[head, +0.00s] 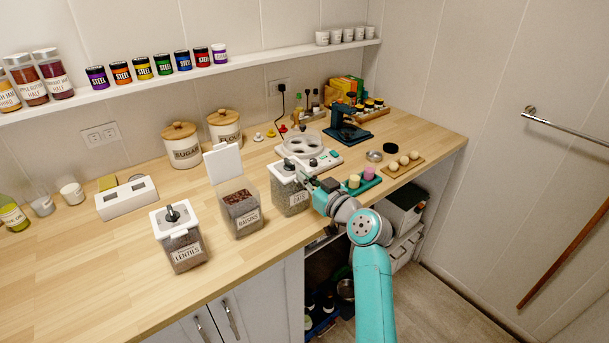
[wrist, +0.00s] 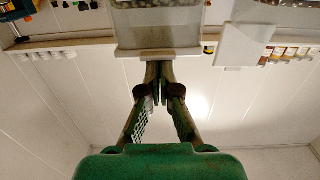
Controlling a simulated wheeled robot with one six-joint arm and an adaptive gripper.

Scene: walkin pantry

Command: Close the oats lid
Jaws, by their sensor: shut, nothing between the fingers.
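The oats jar (head: 291,198) is a clear container of grey-brown contents on the wooden counter, with a label on its front. Its white lid (head: 282,171), with a dark knob, looks down flat on the jar; I cannot tell whether it is fully seated. My gripper (head: 304,178) is shut and empty at the right side of the lid. In the wrist view, my gripper (wrist: 153,66) has its fingertips together right at the edge of the pale lid (wrist: 158,53); contact is unclear. The arm hides part of the jar's right side.
Left of the oats, the raisins jar (head: 240,208) has its white lid (head: 223,162) standing up. The lentils jar (head: 183,250) has its lid down. A green tray with cups (head: 362,182) and a white appliance (head: 310,150) sit close by. The front left counter is clear.

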